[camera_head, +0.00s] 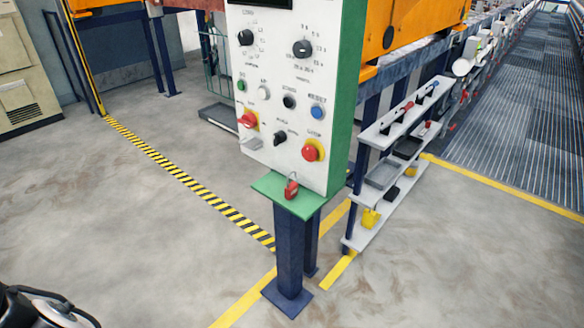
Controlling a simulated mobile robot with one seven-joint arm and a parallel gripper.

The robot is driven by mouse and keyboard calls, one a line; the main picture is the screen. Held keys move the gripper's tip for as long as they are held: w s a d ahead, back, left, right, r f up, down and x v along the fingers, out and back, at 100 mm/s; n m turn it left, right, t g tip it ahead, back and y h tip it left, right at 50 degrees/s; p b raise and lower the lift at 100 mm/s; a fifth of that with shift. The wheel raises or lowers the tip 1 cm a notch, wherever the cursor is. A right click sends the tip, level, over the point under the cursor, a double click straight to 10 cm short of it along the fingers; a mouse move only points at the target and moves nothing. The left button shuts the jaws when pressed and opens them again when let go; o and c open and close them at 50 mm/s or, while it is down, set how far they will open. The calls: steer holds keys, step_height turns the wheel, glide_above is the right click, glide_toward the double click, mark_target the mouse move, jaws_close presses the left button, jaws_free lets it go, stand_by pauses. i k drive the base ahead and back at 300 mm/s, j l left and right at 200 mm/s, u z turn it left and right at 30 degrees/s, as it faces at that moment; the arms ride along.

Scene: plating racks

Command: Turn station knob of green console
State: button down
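The green console (344,90) stands at upper centre on a dark blue post, with a white front panel and green side. Its upper panel carries a black rotary knob (245,38) at left and a grey-black rotary knob (302,48) at right, each ringed by small marks. A black selector knob (280,138) sits lower down, between a red switch on a yellow plate (248,120) and a red mushroom button (311,152). The labels are too small to tell which knob is the station knob. My gripper is not in view.
Green (241,86), white (263,93), black (289,101) and blue (317,112) buttons cross the panel's middle. A red padlock (291,189) is at the console's green bottom ledge. A shelf rack (360,232) stands close at right. The floor in front and left is clear.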

mark_target(246, 38)
steer(key=i+l+u, duration=0.15)
steer(key=i, duration=0.35)
steer(key=i+l+u, duration=0.15)
steer(key=i, duration=0.35)
